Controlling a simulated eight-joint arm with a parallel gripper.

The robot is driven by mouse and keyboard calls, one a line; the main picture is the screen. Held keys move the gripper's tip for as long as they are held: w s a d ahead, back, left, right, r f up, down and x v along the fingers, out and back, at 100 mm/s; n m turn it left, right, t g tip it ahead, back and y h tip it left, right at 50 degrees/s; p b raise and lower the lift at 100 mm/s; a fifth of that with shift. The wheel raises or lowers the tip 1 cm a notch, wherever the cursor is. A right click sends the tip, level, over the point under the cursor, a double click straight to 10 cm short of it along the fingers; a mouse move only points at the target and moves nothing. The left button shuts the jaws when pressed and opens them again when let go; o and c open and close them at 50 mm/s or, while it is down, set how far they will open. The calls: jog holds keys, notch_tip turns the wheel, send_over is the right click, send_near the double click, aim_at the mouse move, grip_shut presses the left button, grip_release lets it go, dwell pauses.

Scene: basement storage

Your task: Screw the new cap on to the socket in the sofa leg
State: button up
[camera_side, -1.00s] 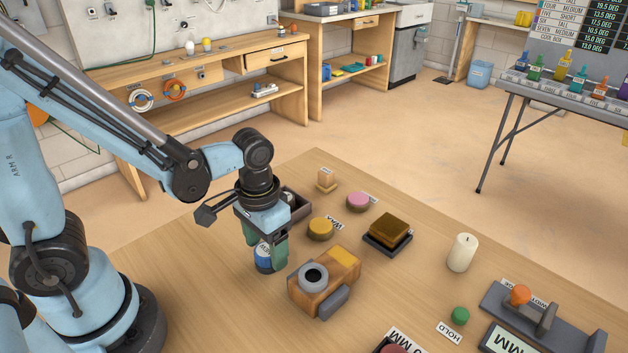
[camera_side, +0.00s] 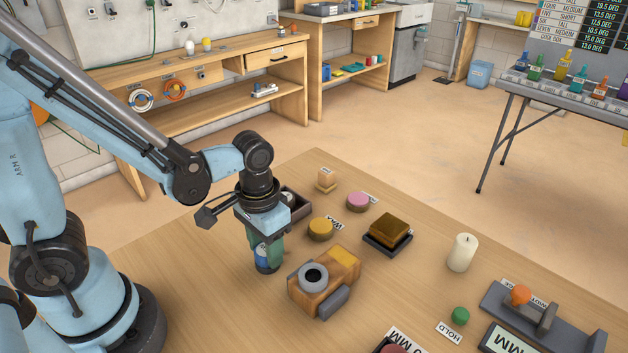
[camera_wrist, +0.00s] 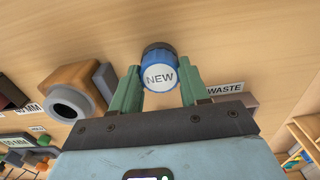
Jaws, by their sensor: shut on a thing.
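My gripper (camera_side: 267,254) is shut on the new cap (camera_wrist: 161,78), a blue cap with a dark end and a white face marked "NEW". In the wrist view the cap sits between the two green fingers. In the side view the fingers partly hide it, and it hangs upright with its dark end down, just left of the sofa leg. The sofa leg (camera_side: 346,262) is a brown wooden block lying on the table. Its grey ring-shaped socket (camera_side: 313,276) faces up with a dark open hole. The cap and the socket are apart.
A dark tray marked "WASTE" (camera_wrist: 226,89) is behind my gripper. A yellow-topped disc (camera_side: 320,228), a pink disc (camera_side: 358,201), a brown block on a dark base (camera_side: 387,232) and a candle (camera_side: 462,252) stand beyond the leg. Table at front left is clear.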

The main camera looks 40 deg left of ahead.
jog(key=shift+r, duration=0.65)
dwell(0.3)
jog(key=shift+r, duration=1.05)
jog(key=shift+r, duration=0.55)
notch_tip(320, 180, up, 4)
jog(key=shift+r, duration=0.1)
jog(key=w+d+r, duration=0.1)
jog(key=d+r, duration=0.3)
jog(key=d, duration=0.7)
jog(key=shift+r, duration=0.35)
jog(key=shift+f, duration=0.1)
jog(key=shift+f, duration=2.8)
